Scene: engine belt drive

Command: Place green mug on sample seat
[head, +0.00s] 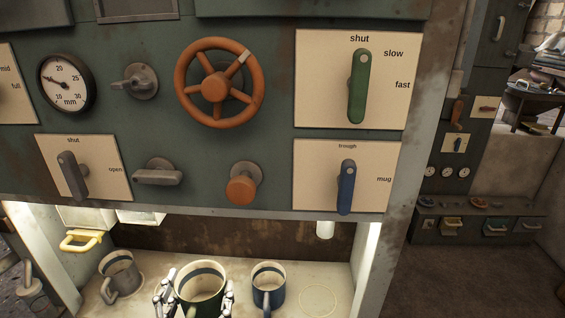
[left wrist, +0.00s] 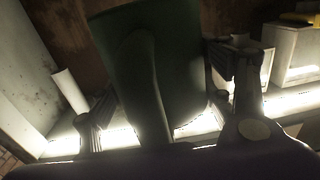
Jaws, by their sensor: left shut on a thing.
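The green mug (head: 203,283) is upright in the lit bay below the panel in the head view. My left gripper (head: 196,293) is shut on it, with one finger on each side of its body. In the left wrist view the green mug (left wrist: 165,65) fills the middle, with its handle toward the camera and between my fingers. I cannot tell whether its base touches the bay floor. A thin ring (head: 318,299) is marked on the bay floor at the right; it is empty and may be the sample seat. My right gripper is not in view.
A blue mug (head: 268,284) stands between the green mug and the ring. A grey mug (head: 119,274) stands at the left. A white spout (head: 325,230) hangs above the ring. A yellow-handled drawer (head: 84,240) hangs at the left. The panel overhangs the bay.

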